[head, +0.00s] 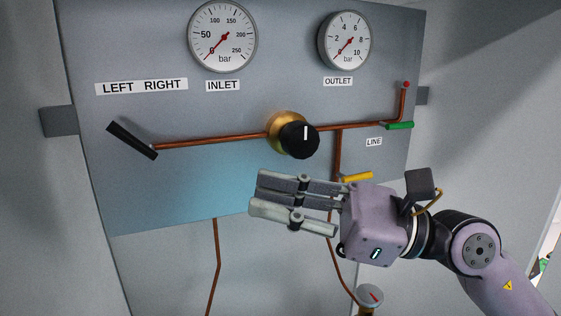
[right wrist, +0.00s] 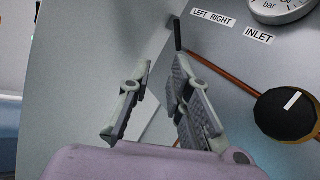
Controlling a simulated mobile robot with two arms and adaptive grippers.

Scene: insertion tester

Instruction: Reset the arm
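My right gripper (head: 259,194) is in front of the lower part of the grey panel (head: 240,105), fingers pointing left. It is below the black knob (head: 299,140) on its brass body, apart from it. In the right wrist view the gripper (right wrist: 161,72) has a gap between its fingers and nothing in it. The black lever (head: 132,140) at the panel's left slants down to the right; it also shows beyond the fingers in the right wrist view (right wrist: 178,34). The left gripper is not in view.
A copper pipe (head: 210,142) crosses the panel. A green handle (head: 398,126) and a yellow handle (head: 357,177) are on the right, the yellow one close above my gripper. The inlet gauge (head: 222,36) and outlet gauge (head: 346,40) are above. Free room lies left of the fingers.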

